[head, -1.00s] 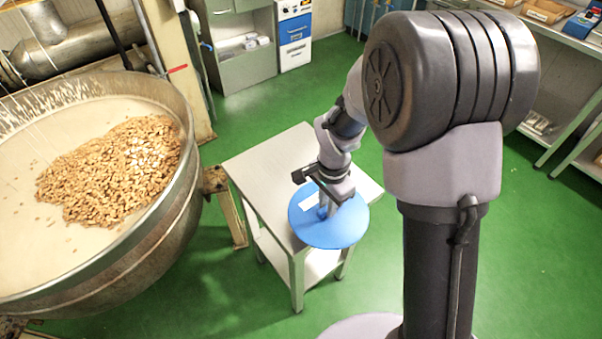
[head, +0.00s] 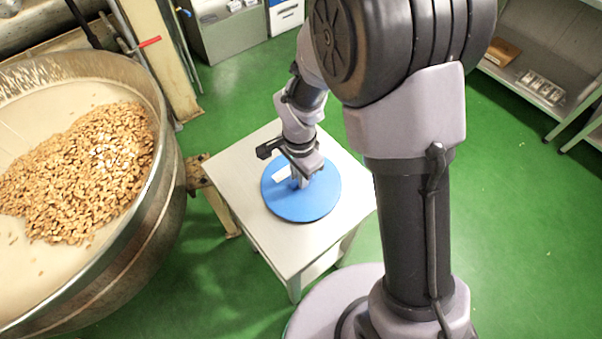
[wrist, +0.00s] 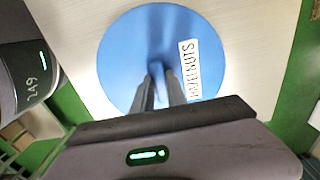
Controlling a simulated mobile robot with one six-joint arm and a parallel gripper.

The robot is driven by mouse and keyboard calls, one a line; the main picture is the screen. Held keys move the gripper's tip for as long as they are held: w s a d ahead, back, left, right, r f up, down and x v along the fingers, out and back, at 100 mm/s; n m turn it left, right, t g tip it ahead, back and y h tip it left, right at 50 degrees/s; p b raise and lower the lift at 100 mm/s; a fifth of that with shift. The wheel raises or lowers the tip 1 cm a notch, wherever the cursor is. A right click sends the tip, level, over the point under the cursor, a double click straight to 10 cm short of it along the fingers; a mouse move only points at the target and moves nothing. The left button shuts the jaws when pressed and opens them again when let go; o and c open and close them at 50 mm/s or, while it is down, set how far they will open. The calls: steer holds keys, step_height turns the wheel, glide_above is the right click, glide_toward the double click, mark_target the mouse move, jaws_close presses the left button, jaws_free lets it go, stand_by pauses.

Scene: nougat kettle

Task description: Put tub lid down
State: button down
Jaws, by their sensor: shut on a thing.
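The tub lid (head: 313,207) is a round blue disc with a white label. In the wrist view the lid (wrist: 128,62) fills the middle, and its label (wrist: 189,72) reads HAZELNUTS. My gripper (head: 299,183) points down over the lid's centre and is shut on its raised blue grip, between the fingers (wrist: 161,85). The lid looks level over the top of a small pale table (head: 237,192), inside its edges. I cannot tell whether its underside touches the table or hangs slightly above.
A large metal kettle (head: 160,215) full of nuts stands close to the left of the table. Bare tabletop surrounds the lid, most of it toward the left and front. Shelving (head: 515,80) stands at the upper right. Green floor (head: 490,230) is open on the right.

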steer(key=shift+f, duration=0.15)
steer(key=c, duration=1.3)
jaws_free()
steer(key=shift+c, duration=0.2)
step_height(320, 180, up, 12)
steer(key=p, duration=0.5)
steer(key=s+d+r+n+t+y, duration=0.1)
steer(key=s+d+r+n+t, duration=0.2)
steer(key=s+r, duration=0.4)
steer(key=s+d+r+n+t+y, duration=0.1)
steer(key=s+d+r+n+t, duration=0.1)
steer(key=s+r, duration=0.5)
step_height(320, 180, up, 4)
steer(key=shift+s+d+r+n+t, duration=0.15)
steer(key=shift+s+d+n+t, duration=0.25)
steer(key=shift+d+n, duration=0.5)
